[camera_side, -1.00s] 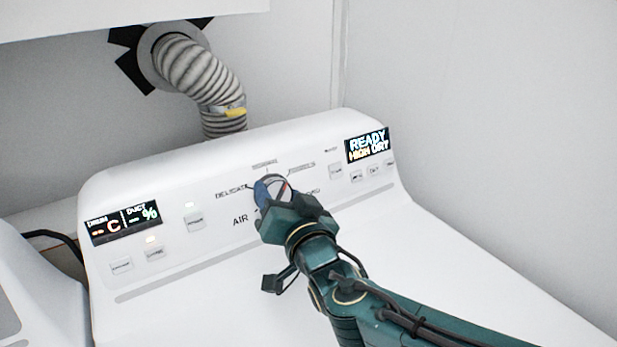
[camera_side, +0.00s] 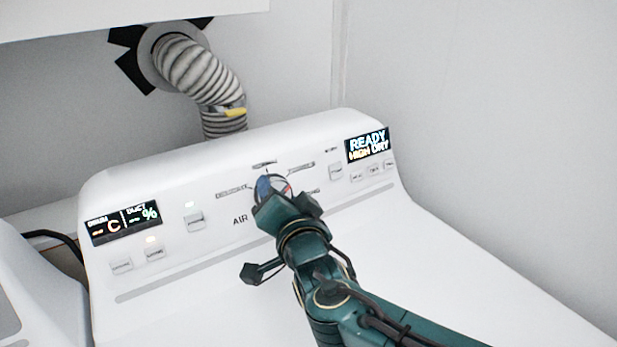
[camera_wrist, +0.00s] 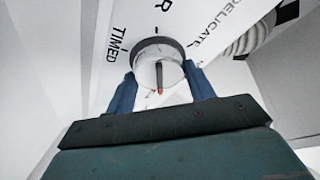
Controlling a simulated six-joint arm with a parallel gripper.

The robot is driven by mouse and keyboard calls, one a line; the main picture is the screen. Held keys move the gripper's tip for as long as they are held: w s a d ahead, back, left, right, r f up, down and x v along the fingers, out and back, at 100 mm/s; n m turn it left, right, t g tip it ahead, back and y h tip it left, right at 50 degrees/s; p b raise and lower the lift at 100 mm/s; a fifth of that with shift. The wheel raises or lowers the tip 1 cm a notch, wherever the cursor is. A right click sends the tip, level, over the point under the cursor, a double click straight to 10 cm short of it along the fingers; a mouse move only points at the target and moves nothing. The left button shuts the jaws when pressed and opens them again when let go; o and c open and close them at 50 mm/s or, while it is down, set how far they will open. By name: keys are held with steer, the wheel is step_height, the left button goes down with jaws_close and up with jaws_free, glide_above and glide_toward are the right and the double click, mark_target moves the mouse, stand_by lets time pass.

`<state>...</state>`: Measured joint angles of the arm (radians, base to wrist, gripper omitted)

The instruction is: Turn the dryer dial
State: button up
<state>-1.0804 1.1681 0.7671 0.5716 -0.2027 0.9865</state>
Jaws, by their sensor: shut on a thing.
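The dryer dial is a round knob with a metallic rim and a red-tipped pointer mark. It sits in the middle of the white control panel, mostly hidden behind my gripper in the side view. In the wrist view the dial (camera_wrist: 158,66) shows clearly, with its red tip toward my gripper and the words TIMED and DELICATE around it. My gripper (camera_side: 275,190) is at the dial, its blue fingers on either side of the knob. In the wrist view my gripper (camera_wrist: 160,85) is shut on the dial.
The dryer panel (camera_side: 140,190) carries a left display (camera_side: 124,222), several buttons, and a right display (camera_side: 367,145) reading READY HIGH DRY. A ribbed duct hose (camera_side: 200,75) rises behind. The white dryer top (camera_side: 450,270) is clear apart from my arm. A grey wall stands at the right.

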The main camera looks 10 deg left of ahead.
steer(key=o, duration=1)
steer(key=shift+c, duration=0.2)
steer(key=shift+s+d, duration=0.1)
steer(key=shift+s, duration=0.05)
step_height(320, 180, up, 7)
steer(key=s+d, duration=0.1)
steer(key=s, duration=0.1)
steer(key=shift+s+d+r, duration=0.15)
steer(key=shift+r, duration=0.05)
steer(key=shift+d, duration=0.1)
